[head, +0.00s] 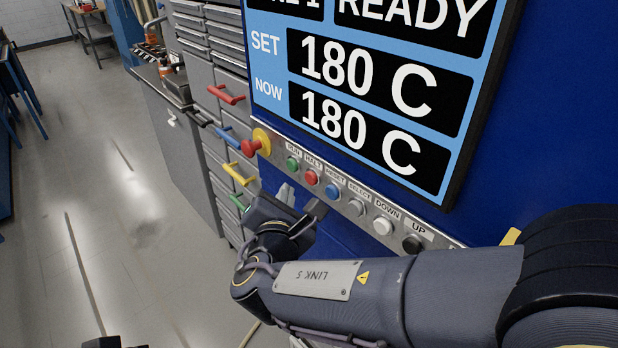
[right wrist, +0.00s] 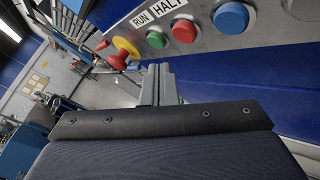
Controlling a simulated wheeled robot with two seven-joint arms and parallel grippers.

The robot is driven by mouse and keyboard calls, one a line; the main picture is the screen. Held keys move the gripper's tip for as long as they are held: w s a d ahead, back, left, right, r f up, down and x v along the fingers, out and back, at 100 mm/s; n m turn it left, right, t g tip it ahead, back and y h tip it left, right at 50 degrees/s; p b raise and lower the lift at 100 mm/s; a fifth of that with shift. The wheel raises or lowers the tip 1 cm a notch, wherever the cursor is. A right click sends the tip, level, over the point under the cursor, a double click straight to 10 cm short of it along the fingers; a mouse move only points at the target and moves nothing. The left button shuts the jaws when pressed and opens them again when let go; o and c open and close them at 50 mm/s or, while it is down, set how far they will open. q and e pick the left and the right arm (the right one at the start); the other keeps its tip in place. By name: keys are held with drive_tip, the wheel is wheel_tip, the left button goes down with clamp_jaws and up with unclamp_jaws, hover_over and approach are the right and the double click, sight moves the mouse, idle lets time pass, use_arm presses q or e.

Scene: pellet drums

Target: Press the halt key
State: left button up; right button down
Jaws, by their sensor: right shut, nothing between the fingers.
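The halt key is the red button (head: 311,177) under the HALT label on the sloped key strip; it also shows in the right wrist view (right wrist: 184,30). The green RUN key (head: 293,163) is left of it and the blue RESET key (head: 332,191) right of it. My right gripper (head: 287,191) is shut and empty, in front of and below the strip. In the right wrist view its fingertips (right wrist: 158,70) appear just under the green key, left of the red one; I cannot tell the gap. A dark piece at the head view's bottom left may be my left gripper, its jaws not readable.
A red mushroom knob (head: 252,147) on a yellow base sits at the strip's left end. SELECT, DOWN and UP keys continue to the right. The display (head: 380,105) above reads READY and 180 C. Drawer cabinets with coloured handles stand left; the floor is open there.

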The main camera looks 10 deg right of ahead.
drive_tip(key=shift+s+a, duration=0.75)
drive_tip(key=shift+a, duration=0.25)
